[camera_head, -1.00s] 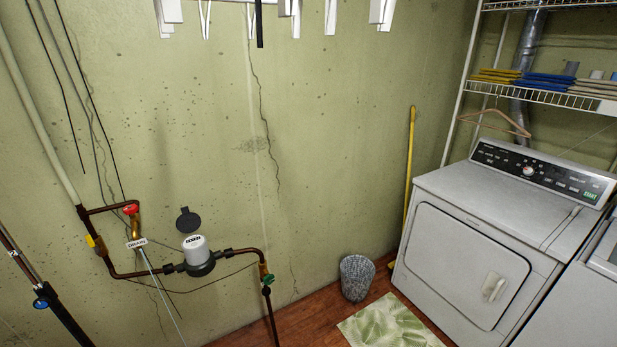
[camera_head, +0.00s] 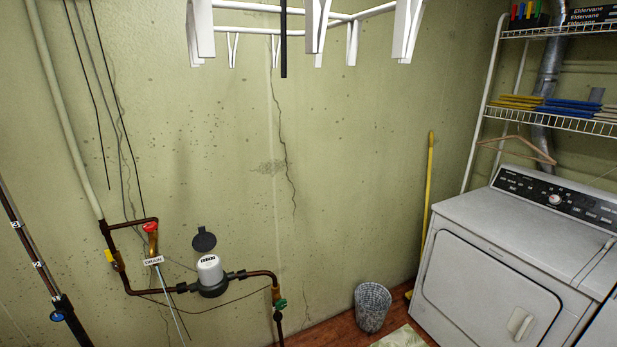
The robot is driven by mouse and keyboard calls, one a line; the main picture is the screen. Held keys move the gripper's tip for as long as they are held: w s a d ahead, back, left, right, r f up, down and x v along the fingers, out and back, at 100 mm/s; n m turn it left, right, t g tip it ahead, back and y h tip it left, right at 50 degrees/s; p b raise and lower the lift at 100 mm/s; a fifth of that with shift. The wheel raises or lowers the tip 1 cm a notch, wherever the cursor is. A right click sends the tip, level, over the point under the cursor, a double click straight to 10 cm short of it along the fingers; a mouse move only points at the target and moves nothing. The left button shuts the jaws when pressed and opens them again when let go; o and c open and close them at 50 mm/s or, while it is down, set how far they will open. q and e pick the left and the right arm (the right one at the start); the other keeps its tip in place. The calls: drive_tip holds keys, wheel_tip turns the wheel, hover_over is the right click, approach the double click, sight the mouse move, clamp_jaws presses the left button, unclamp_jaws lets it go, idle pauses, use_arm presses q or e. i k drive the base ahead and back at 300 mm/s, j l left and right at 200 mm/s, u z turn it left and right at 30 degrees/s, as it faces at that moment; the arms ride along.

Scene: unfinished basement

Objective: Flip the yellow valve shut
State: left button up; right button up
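The yellow valve (camera_head: 111,256) is a small yellow handle on the copper pipe at the lower left, below the pale vertical pipe. It lies along the left side of the pipe run, slightly tilted. A red valve handle (camera_head: 150,227) sits just to its upper right, over a white "DRAIN" tag (camera_head: 153,261). A white water meter (camera_head: 209,269) with a raised dark lid is further right, and a green valve handle (camera_head: 281,304) is beyond it. Neither of my grippers is in view.
A dark pipe with a blue valve (camera_head: 57,315) stands at the far left. White hanging racks (camera_head: 300,25) cross the top. A wastebasket (camera_head: 372,307), a yellow pole (camera_head: 428,190) and a white dryer (camera_head: 490,265) are on the right. The wall between is clear.

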sight(108, 253)
drive_tip(key=u, duration=1.25)
